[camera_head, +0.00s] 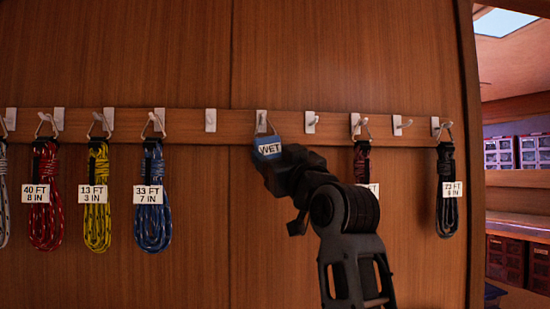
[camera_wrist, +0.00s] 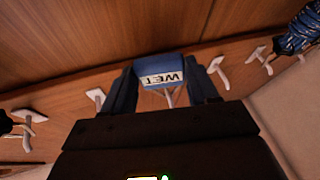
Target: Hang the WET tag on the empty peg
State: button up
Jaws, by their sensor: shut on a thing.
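The WET tag (camera_head: 269,147) is a blue block with a white label and a thin triangular wire loop at its top. My gripper (camera_head: 278,163) is shut on it, with one finger on each side; the wrist view shows the tag (camera_wrist: 162,73) between the fingers. The tag is just below and in front of a white peg (camera_head: 262,116) on the wooden rail. Its loop overlaps that peg in the head view. I cannot tell whether the loop is around the peg or only in front of it. In the wrist view, tag and gripper hide most of this peg.
Bare pegs show left (camera_head: 210,120) and right (camera_head: 311,122) of the tag, and another (camera_head: 401,125) farther right. Blue (camera_head: 153,215), yellow (camera_head: 97,220) and red (camera_head: 46,220) coiled lines hang left. A dark red coil (camera_head: 362,160), partly behind my arm, and a black coil (camera_head: 447,212) hang right.

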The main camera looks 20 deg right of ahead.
jog(key=o, duration=1.1)
jog(key=b+v, duration=0.2)
jog(key=v, duration=0.6)
jog(key=s+f+m+g, duration=0.1)
jog(key=s+f, duration=0.4)
jog(key=f, duration=0.6)
jog(key=s+a+f+g+h, duration=0.15)
jog(key=s+f, duration=0.25)
jog(key=f, duration=0.8)
jog(key=s+f+m+g, duration=0.1)
jog(key=s+f, duration=0.4)
jog(key=f, duration=0.6)
jog(key=s+f+g, duration=0.1)
jog(key=s+f, duration=0.2)
jog(key=s, duration=0.7)
jog(key=s+a+f+g, duration=0.1)
jog(key=s+f, duration=0.2)
jog(key=s, duration=0.7)
jog(key=s+a+f+m+g, duration=0.1)
jog(key=s+f+g, duration=0.1)
jog(key=s, duration=0.8)
jog(key=shift+s+f+y, duration=0.35)
jog(key=shift+s+f, duration=0.05)
jog(key=shift+f, duration=0.35)
